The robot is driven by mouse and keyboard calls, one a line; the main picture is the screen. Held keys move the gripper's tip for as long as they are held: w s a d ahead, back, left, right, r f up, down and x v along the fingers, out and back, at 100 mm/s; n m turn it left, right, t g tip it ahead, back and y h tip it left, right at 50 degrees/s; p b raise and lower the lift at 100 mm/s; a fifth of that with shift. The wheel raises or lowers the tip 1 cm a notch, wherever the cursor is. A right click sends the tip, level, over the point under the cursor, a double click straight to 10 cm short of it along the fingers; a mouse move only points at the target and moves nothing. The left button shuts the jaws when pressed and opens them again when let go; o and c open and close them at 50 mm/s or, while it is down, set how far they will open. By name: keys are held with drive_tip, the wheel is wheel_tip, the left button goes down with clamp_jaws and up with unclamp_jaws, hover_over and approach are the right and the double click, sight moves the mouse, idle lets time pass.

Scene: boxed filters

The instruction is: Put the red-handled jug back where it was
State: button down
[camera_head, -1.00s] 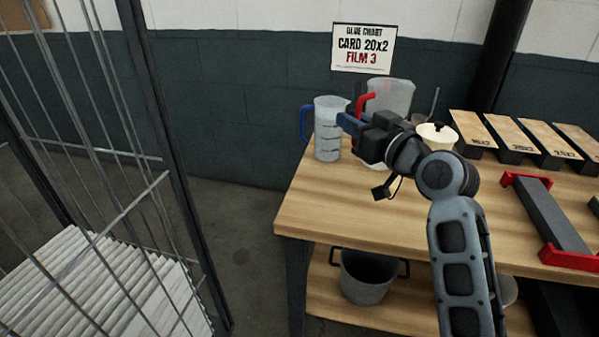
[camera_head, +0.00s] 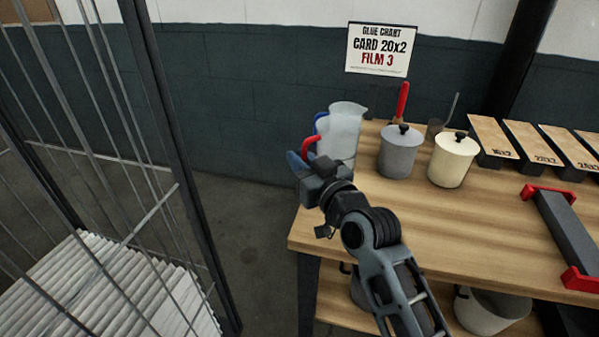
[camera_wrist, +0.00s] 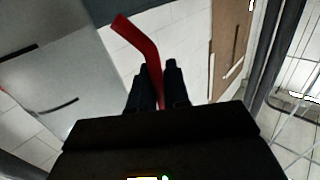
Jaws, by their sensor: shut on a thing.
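The red-handled jug (camera_head: 347,130) is a translucent pale jug at the left end of the workbench. Its red handle (camera_wrist: 148,48) rises between the two dark fingers in the wrist view, with the jug's grey body on the left there.
A grey lidded pot (camera_head: 399,156) and a cream lidded pot (camera_head: 451,162) stand right of the jugs. A red stick (camera_head: 402,103) rises behind the grey pot. The wooden bench (camera_head: 440,222) is clear in front. A wire cage (camera_head: 165,195) stands at the left.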

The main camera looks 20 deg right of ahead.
drive_tip(key=shift+a+f, duration=0.15)
drive_tip(key=shift+f, duration=0.9)
drive_tip(key=shift+a+f, duration=0.15)
drive_tip(key=shift+f, duration=0.9)
drive_tip(key=shift+f+b, duration=0.15)
drive_tip(key=shift+b, duration=0.2)
drive_tip(key=c, duration=1.1)
unclamp_jaws()
